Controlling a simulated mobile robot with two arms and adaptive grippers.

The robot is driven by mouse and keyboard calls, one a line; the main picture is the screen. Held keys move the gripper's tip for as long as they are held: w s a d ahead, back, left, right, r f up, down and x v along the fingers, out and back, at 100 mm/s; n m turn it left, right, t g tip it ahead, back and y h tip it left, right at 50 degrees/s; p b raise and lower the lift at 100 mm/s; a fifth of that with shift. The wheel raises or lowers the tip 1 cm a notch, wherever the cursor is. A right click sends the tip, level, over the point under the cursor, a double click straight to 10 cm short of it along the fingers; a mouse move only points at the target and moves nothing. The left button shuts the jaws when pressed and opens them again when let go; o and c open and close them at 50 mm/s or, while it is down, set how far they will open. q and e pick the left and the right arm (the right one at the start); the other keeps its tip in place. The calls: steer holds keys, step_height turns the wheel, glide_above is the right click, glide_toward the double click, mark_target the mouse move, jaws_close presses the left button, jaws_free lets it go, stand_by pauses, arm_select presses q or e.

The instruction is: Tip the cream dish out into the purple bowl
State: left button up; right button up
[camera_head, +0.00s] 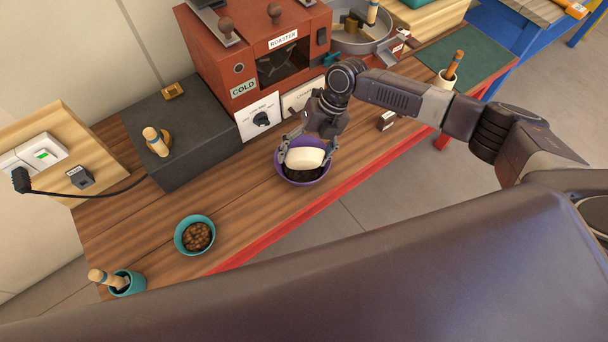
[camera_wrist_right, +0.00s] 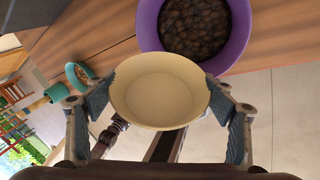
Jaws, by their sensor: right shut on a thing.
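The cream dish (camera_head: 306,157) is held by my right gripper (camera_head: 305,148) above the purple bowl (camera_head: 280,172). The dish is tilted well over, with its pale outside showing in the head view. In the right wrist view, the inside of the dish (camera_wrist_right: 160,95) looks empty, with one finger of my right gripper (camera_wrist_right: 158,105) on each side of the rim. The purple bowl (camera_wrist_right: 149,25) lies just beyond the rim there, with dark beans (camera_wrist_right: 196,25) in it. My left gripper is not in view.
A teal bowl of brown beans (camera_head: 198,237) and a teal cup with a wooden-handled tool (camera_head: 127,284) stand to the left. The red roaster (camera_head: 245,62) is behind. A small dark block (camera_head: 386,121) is to the right. The bench's red front edge (camera_head: 300,211) is close.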

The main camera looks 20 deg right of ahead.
steer(key=s+r+t+p, duration=0.1)
steer(key=p, duration=0.2)
steer(key=shift+a+t, duration=0.1)
steer(key=shift+t, duration=0.2)
steer(key=shift+s+n+t+h+p, duration=0.2)
steer(key=shift+n+t+h+p, duration=0.15)
steer(key=shift+t, duration=0.15)
steer(key=shift+f, duration=0.1)
steer(key=shift+w, duration=0.15)
steer(key=shift+s+a+f+t+p, duration=0.1)
steer(key=shift+s+f+t+p, duration=0.15)
steer(key=shift+t, duration=0.25)
steer(key=shift+s+f+t, duration=0.1)
steer(key=shift+s+t, duration=0.25)
steer(key=shift+t, duration=0.25)
steer(key=shift+a+f+t+h, duration=0.15)
steer(key=shift+t+h, duration=0.1)
steer(key=shift+t, duration=0.15)
